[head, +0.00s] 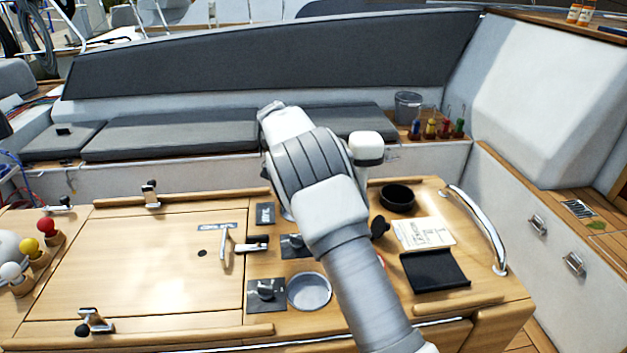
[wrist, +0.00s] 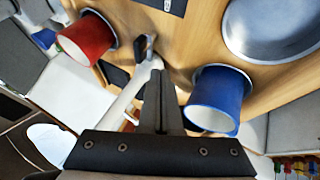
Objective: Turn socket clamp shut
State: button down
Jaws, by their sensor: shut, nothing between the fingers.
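My gripper (wrist: 160,76) is shut and empty in the wrist view, its two dark fingers pressed together. Just beyond the fingertips is a small fitting with a dark lever (wrist: 146,46) on the wooden table top; I cannot tell whether the tips touch it. It may be the socket clamp, but I cannot be sure. In the head view my arm covers the gripper and that spot. Black plates with small levers (head: 265,290) and (head: 293,243) show left of my arm; whether either is the clamp is unclear.
A red cup (wrist: 86,38) and a blue cup (wrist: 217,98) flank the fingers, near a round metal dish (wrist: 275,30). In the head view a black bowl (head: 397,197), papers (head: 424,232) and a black tray (head: 434,270) lie right of my arm. A steel rail (head: 484,226) edges the table.

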jog(key=p+v, duration=0.2)
jog(key=v, duration=0.5)
jog(key=shift+r, duration=0.2)
jog(key=shift+w+a, duration=0.1)
jog(key=shift+a, duration=0.05)
